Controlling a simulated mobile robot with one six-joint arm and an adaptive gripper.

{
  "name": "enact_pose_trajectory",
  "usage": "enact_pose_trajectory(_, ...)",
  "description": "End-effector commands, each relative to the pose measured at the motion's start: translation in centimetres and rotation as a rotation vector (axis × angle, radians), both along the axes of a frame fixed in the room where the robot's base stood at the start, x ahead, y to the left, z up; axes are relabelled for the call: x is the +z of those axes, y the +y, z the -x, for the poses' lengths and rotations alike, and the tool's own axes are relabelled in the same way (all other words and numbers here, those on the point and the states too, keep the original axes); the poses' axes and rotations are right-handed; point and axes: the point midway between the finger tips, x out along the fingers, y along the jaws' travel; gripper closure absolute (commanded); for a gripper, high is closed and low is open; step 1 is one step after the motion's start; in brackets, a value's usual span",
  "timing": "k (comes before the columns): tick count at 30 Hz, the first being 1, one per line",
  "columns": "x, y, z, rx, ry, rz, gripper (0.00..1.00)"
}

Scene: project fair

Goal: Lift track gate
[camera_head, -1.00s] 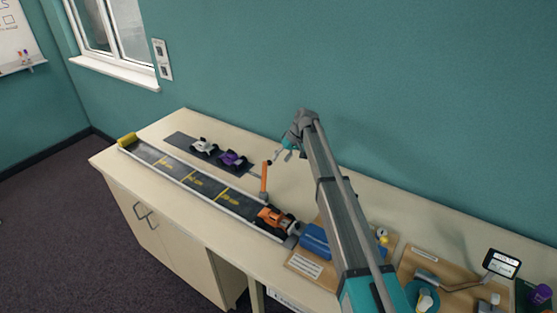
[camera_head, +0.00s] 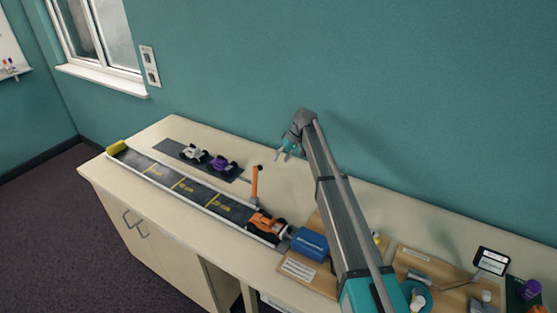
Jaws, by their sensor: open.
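The track (camera_head: 180,188) is a long dark strip with pale side rails and yellow distance marks, lying along the front of the counter. An orange upright post (camera_head: 254,183), which looks like the gate, stands at the track's far side, near its right end. An orange toy car (camera_head: 265,226) sits on the track at that end, beside a blue block (camera_head: 309,243). My gripper (camera_head: 283,154) is open and empty, in the air above the back of the counter, beyond and to the right of the post. It touches nothing.
A white car (camera_head: 193,154) and a purple car (camera_head: 222,164) stand on a dark mat behind the track. A small screen (camera_head: 492,261) and other items crowd the counter's right end. The teal wall (camera_head: 420,100) rises behind my arm.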

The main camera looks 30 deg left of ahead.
Motion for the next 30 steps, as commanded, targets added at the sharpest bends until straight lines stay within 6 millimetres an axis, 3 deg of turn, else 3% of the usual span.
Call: enact_pose_trajectory(30,0.0,-2.1,-4.6,0.0,0.0,0.0,0.33)
